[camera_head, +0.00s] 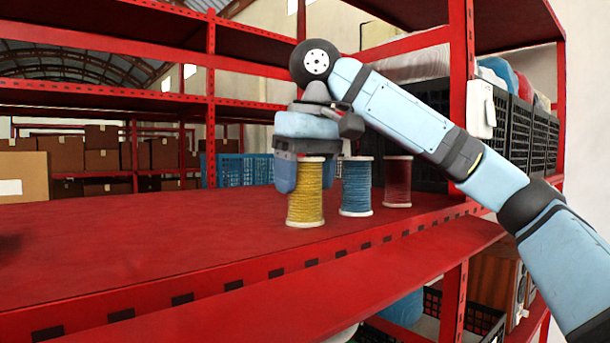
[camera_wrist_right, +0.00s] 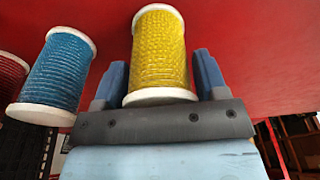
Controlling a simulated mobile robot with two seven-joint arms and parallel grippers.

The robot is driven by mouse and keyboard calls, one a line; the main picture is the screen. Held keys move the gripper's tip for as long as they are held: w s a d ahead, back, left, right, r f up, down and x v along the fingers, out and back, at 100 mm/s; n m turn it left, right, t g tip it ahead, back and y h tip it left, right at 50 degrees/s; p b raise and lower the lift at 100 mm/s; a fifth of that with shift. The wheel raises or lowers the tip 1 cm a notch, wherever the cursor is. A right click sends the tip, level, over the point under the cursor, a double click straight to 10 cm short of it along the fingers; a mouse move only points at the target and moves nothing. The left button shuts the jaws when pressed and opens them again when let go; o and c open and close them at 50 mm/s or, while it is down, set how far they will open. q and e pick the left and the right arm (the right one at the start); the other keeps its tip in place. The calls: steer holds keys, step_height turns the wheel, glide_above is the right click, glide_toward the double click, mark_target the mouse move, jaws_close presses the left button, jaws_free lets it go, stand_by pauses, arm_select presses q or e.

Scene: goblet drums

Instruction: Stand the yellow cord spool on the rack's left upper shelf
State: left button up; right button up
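The yellow cord spool (camera_head: 306,193) stands upright on the red upper shelf (camera_head: 150,235), near its front edge. It also shows in the right wrist view (camera_wrist_right: 160,50). My right gripper (camera_head: 307,178) points down over the spool from above, with one blue finger on each side of it. In the right wrist view the fingers (camera_wrist_right: 160,78) flank the spool with narrow gaps, so the gripper looks open around it. The spool's top flange is close to the palm. My left gripper is in neither view.
A blue spool (camera_head: 356,187) and a dark red spool (camera_head: 397,182) stand in a row to the right of the yellow one. A rack post (camera_head: 460,90) and black crates (camera_head: 520,120) are at the right. The shelf to the left is clear.

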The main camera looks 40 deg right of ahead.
steer(key=o, duration=0.3)
steer(key=shift+r, duration=0.15)
steer(key=r, duration=0.4)
steer(key=s+r, duration=0.1)
steer(key=r, duration=0.6)
steer(key=shift+s+d+r, duration=0.1)
steer(key=shift+s+r, duration=0.3)
